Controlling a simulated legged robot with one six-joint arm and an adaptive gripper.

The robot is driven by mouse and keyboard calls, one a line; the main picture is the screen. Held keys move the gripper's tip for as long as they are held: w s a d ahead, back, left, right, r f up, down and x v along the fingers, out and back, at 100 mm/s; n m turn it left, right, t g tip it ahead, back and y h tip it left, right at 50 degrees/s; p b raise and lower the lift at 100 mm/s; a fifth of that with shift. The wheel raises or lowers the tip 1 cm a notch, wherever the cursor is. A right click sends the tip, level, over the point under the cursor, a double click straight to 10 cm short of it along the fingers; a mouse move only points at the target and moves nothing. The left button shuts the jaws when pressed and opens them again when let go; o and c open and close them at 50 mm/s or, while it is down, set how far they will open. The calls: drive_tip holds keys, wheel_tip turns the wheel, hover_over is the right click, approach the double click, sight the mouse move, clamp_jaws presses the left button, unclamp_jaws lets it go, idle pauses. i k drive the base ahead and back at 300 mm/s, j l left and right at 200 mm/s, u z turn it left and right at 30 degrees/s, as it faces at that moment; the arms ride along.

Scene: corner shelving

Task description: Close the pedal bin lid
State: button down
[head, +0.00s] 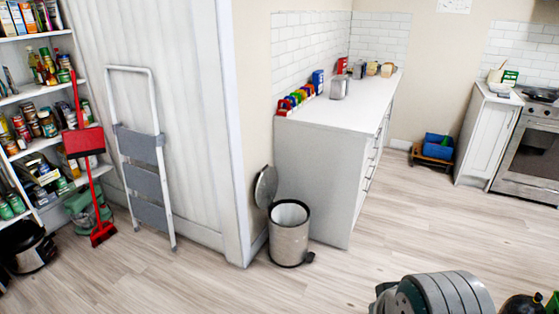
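The pedal bin (288,240) stands upright on the floor, by the wall corner and the near end of the white counter. It is a light grey cylinder with a dark base and a small dark pedal at its lower right. Its round grey lid (266,187) is open, tipped up at the back left of the rim against the wall side. The white inside of the bin shows. My gripper cannot be made out in this view; only parts that look like my own arm show at the bottom right, well apart from the bin.
The white counter (325,160) stands right behind the bin. A step ladder (145,165) and a red broom (90,165) lean at the left, beside stocked shelves (35,93). A dark bin (25,246) stands at lower left. The floor before the pedal bin is clear.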

sight(267, 183)
drive_tip(key=i+z, duration=0.1)
drive_tip(key=i, duration=1.15)
drive_tip(key=i+j+z, duration=0.1)
drive_tip(key=i+j, duration=1.55)
